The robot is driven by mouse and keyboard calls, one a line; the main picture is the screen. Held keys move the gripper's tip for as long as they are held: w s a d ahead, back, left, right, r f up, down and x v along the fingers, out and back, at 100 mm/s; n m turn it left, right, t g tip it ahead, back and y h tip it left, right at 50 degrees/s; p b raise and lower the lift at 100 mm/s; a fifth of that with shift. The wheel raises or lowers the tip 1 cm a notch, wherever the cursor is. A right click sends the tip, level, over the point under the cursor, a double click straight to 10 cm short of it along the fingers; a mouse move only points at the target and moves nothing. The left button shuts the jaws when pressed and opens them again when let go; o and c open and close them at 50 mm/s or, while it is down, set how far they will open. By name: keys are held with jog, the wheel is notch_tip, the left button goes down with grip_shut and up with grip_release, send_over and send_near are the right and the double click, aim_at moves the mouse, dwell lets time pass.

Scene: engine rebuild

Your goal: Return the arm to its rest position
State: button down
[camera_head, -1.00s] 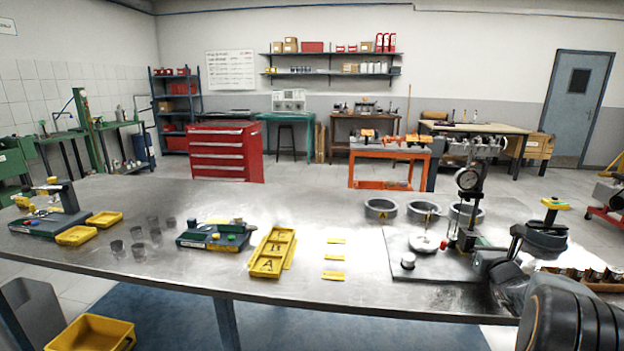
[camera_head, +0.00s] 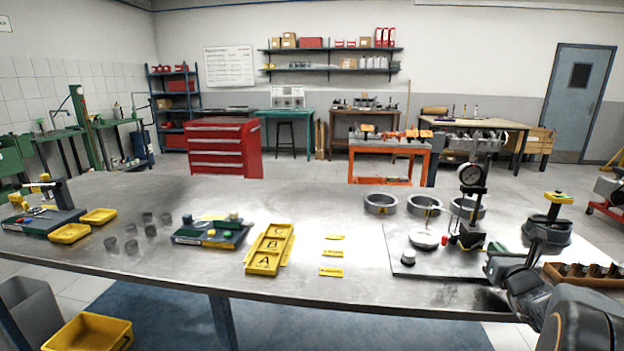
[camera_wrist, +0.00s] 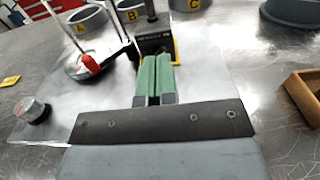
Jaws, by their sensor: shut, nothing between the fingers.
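My gripper (camera_wrist: 155,62) shows in the wrist view with its two green fingers side by side, shut and empty. The fingers are over the grey plate (camera_wrist: 45,85) and point towards the black base of the gauge stand (camera_wrist: 155,38); I cannot tell the gap. In the head view my arm comes in from the lower right corner, and my gripper (camera_head: 494,256) is low over the right end of the steel table, just right of the dial gauge (camera_head: 471,174).
Rings marked A (camera_head: 380,204), B and C stand behind the plate. A dark round stand with a yellow top (camera_head: 558,198) and a wooden box of cylindrical parts (camera_head: 584,275) are close to my arm. Yellow trays (camera_head: 270,250) lie mid-table. The table's front edge is clear.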

jog(key=shift+s+a, duration=0.1)
jog(key=shift+s, duration=0.45)
jog(key=shift+a+r, duration=0.1)
jog(key=a+r+n+g+y+p, duration=0.4)
jog(key=a+n+y, duration=0.3)
jog(key=a+n, duration=0.6)
jog(key=s+a+n+g+y+p, duration=0.1)
jog(key=s+a+n+g+p, duration=0.3)
jog(key=a, duration=0.4)
jog(key=s+a+n+g+y+p, duration=0.1)
jog(key=s+a+n+g, duration=0.1)
jog(key=s+a+n, duration=0.4)
jog(key=s+a+r+n+g+h+p, duration=0.1)
jog(key=s+n+g+h+p, duration=0.3)
jog(key=s+n, duration=0.7)
jog(key=n+h+p, duration=0.2)
jog(key=n, duration=0.1)
jog(key=shift+s+a+r+n, duration=0.25)
jog(key=shift+s+r+n, duration=0.1)
jog(key=shift+s+n, duration=0.05)
